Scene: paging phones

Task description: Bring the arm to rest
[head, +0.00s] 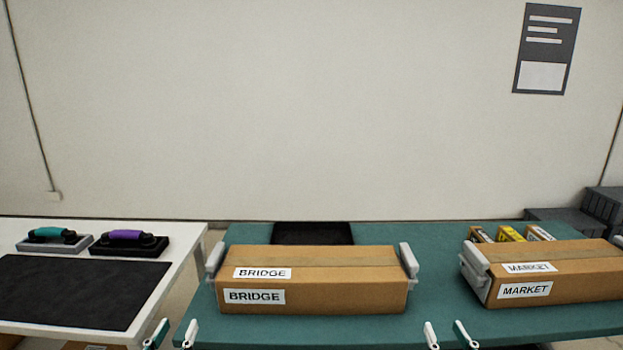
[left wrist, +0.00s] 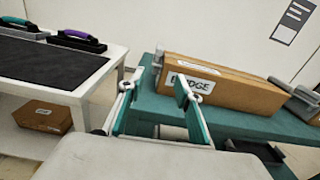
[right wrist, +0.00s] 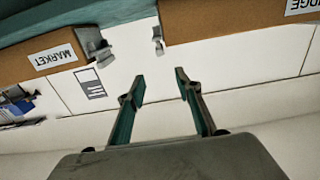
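My left gripper (head: 172,336) is open and empty, low in the head view, in front of the gap between the white table and the green table. In the left wrist view its fingers (left wrist: 153,92) stand wide apart with nothing between them. My right gripper (head: 448,336) is open and empty at the bottom of the head view, in front of the green table between the two long boxes. In the right wrist view its fingers (right wrist: 160,85) are apart, with only wall between them. That view is upside down.
The BRIDGE box (head: 330,290) and MARKET box (head: 570,284), with grey end brackets, stand on the green table (head: 400,232). A teal phone (head: 53,238) and a purple phone (head: 128,241) sit on the white table (head: 180,240) behind a black mat (head: 70,290).

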